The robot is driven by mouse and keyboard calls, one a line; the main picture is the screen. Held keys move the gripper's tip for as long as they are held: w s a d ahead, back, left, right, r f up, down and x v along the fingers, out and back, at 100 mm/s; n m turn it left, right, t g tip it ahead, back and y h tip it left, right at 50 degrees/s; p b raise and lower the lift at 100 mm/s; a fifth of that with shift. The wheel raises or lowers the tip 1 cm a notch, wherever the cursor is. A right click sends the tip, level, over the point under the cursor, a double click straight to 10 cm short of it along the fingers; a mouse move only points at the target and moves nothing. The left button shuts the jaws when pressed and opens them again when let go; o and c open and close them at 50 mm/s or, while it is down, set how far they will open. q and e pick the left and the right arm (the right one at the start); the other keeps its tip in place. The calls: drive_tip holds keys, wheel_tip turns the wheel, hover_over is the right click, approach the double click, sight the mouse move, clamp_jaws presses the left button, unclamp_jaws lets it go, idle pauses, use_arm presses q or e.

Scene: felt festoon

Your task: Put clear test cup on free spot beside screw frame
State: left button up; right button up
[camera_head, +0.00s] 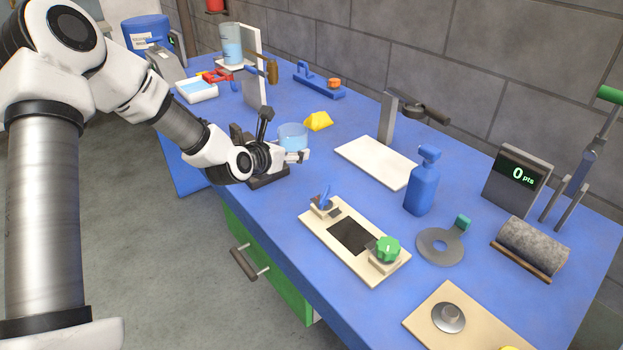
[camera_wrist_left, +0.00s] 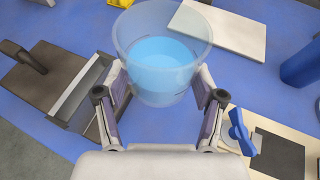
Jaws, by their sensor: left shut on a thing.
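The clear test cup (camera_head: 292,134) holds blue liquid and is upright in the head view. My left gripper (camera_head: 300,156) is shut on it, and its fingers hide the cup's lower part there. In the left wrist view the cup (camera_wrist_left: 163,62) sits between the two fingers of the gripper (camera_wrist_left: 160,98). I cannot tell whether its base touches the table. The beige frame (camera_head: 315,229) with a dark window, a blue wing screw and a green knob looks like the screw frame. It lies flat to the right of the gripper, nearer the front edge.
A dark metal fixture (camera_head: 268,181) stands just beneath and left of my left gripper. A yellow block (camera_head: 318,121) is behind the cup. Bare blue table lies between cup and frame.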

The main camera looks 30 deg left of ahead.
sight(290, 191)
use_arm(q)
wheel_tip(290, 191, down, 9)
drive_tip(key=shift+s+f, duration=0.1)
drive_tip(key=shift+f, duration=0.3)
drive_tip(key=shift+a+r, duration=0.1)
drive_tip(key=shift+s, duration=0.1)
drive_tip(key=shift+f, duration=0.2)
drive_tip(key=o, duration=1)
drive_tip(key=shift+r, duration=0.1)
